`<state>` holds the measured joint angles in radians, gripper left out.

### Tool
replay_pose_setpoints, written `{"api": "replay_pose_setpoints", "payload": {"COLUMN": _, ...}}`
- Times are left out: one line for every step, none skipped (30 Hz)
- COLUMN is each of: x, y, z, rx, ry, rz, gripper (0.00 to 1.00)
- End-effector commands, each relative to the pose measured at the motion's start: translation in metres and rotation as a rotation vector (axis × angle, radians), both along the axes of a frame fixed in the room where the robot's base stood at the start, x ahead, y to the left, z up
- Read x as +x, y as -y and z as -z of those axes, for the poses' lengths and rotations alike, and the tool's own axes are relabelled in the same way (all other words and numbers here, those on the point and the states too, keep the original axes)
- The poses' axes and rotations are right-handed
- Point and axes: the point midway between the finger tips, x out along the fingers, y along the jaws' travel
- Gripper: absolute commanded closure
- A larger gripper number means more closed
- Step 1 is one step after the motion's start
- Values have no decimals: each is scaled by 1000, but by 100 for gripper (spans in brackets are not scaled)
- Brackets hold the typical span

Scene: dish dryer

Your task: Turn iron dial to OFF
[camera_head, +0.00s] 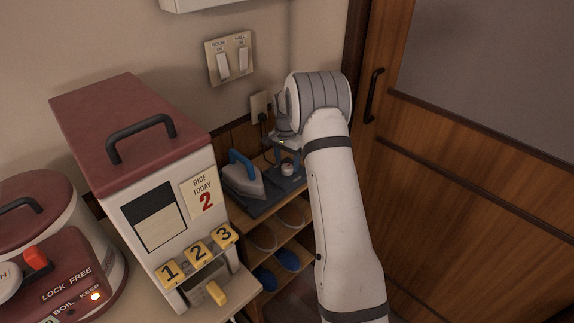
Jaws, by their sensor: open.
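An iron (243,185) with a blue handle and a grey body rests on a dark stand (262,206) on top of a wooden shelf. A small pale round knob (287,169), which looks like the dial, sits on the stand to the right of the iron. Its marking is too small to read. My gripper (289,153) is open and points down just above the knob, at the back of the stand. The fingertips are small and partly hidden by my arm, so I cannot tell whether they touch the knob.
A rice dispenser (125,125) with a red top and yellow numbered keys stands left of the iron. A red and white cooker (40,215) is further left. A wall outlet (259,104) and switches (230,60) are behind. A wooden sliding door (470,170) is on the right.

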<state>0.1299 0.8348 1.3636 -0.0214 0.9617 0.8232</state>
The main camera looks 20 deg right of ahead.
Motion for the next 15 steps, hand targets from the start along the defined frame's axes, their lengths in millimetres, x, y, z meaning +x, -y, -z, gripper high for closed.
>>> {"api": "replay_pose_setpoints", "payload": {"x": -1, "y": 0, "z": 7, "rx": 0, "ry": -3, "rz": 0, "gripper": 41}}
{"api": "replay_pose_setpoints", "payload": {"x": -1, "y": 0, "z": 11, "rx": 0, "ry": -3, "rz": 0, "gripper": 41}}
{"api": "replay_pose_setpoints", "payload": {"x": -1, "y": 0, "z": 14, "rx": 0, "ry": -1, "rz": 0, "gripper": 41}}
{"api": "replay_pose_setpoints", "payload": {"x": -1, "y": 0, "z": 16, "rx": 0, "ry": -1, "rz": 0, "gripper": 41}}
{"api": "replay_pose_setpoints", "payload": {"x": -1, "y": 0, "z": 18, "rx": 0, "ry": -1, "rz": 0, "gripper": 41}}
{"api": "replay_pose_setpoints", "payload": {"x": -1, "y": 0, "z": 20, "rx": -1, "ry": -1, "rz": 0, "gripper": 41}}
{"api": "replay_pose_setpoints", "payload": {"x": -1, "y": 0, "z": 20, "rx": -1, "ry": -1, "rz": 0, "gripper": 41}}
{"api": "replay_pose_setpoints", "payload": {"x": -1, "y": 0, "z": 21, "rx": 0, "ry": 0, "rz": 0, "gripper": 41}}
{"api": "replay_pose_setpoints", "payload": {"x": -1, "y": 0, "z": 21, "rx": 0, "ry": 0, "rz": -1, "gripper": 41}}
{"api": "replay_pose_setpoints", "payload": {"x": -1, "y": 0, "z": 21, "rx": 0, "ry": 0, "rz": -1, "gripper": 41}}
{"api": "replay_pose_setpoints", "payload": {"x": -1, "y": 0, "z": 21, "rx": 0, "ry": 0, "rz": -1, "gripper": 41}}
{"api": "replay_pose_setpoints", "payload": {"x": -1, "y": 0, "z": 21, "rx": 0, "ry": 0, "rz": -1, "gripper": 41}}
{"api": "replay_pose_setpoints", "payload": {"x": -1, "y": 0, "z": 21, "rx": 0, "ry": 0, "rz": -1, "gripper": 41}}
{"api": "replay_pose_setpoints", "payload": {"x": -1, "y": 0, "z": 21, "rx": 0, "ry": 0, "rz": -1, "gripper": 41}}
{"api": "replay_pose_setpoints", "payload": {"x": -1, "y": 0, "z": 21, "rx": 0, "ry": 0, "rz": -1, "gripper": 42}}
